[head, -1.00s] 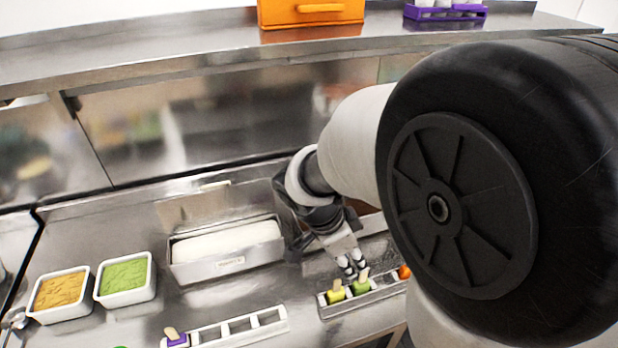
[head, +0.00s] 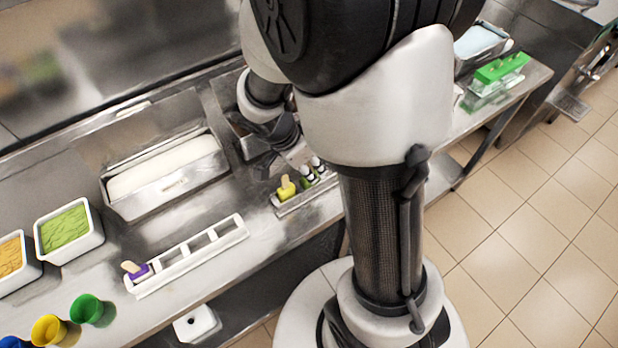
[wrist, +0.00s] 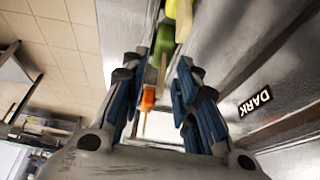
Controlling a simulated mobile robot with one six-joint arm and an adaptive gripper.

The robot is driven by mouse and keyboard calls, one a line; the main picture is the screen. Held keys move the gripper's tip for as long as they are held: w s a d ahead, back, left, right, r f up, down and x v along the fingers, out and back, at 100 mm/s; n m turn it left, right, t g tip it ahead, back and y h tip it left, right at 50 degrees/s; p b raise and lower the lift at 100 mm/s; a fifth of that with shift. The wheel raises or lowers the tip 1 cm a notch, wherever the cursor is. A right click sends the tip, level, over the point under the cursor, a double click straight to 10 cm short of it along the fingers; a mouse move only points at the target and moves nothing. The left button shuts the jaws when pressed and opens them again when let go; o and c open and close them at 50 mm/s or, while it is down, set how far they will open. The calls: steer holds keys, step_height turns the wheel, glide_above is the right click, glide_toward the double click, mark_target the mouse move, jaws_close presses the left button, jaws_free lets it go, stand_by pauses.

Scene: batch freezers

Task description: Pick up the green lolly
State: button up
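The green lolly (head: 307,181) stands in a small rack (head: 283,208) on the counter, partly hidden by my gripper. It also shows in the wrist view (wrist: 164,42), with its stick pointing toward me. My gripper (head: 313,170) is right at it; in the wrist view its blue-padded fingers (wrist: 158,74) are spread to either side of the stick, with gaps visible. A yellow lolly (head: 287,189) stands beside the green one, also at the top of the wrist view (wrist: 183,18). An orange lolly (wrist: 148,98) shows between the fingers, beyond the green one; my arm hides it from the head.
A white rack (head: 190,257) with a purple lolly (head: 139,272) lies to the left. A long metal tub (head: 170,180) is behind it. Green (head: 93,310) and yellow (head: 52,330) cups stand at the front left. A "DARK" label (wrist: 256,101) marks a nearby metal surface.

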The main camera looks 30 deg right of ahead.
steer(key=shift+c, duration=0.4)
jaws_close()
steer(key=shift+r, duration=0.1)
step_height(320, 180, up, 27)
steer(key=p, duration=1)
stand_by(0.4)
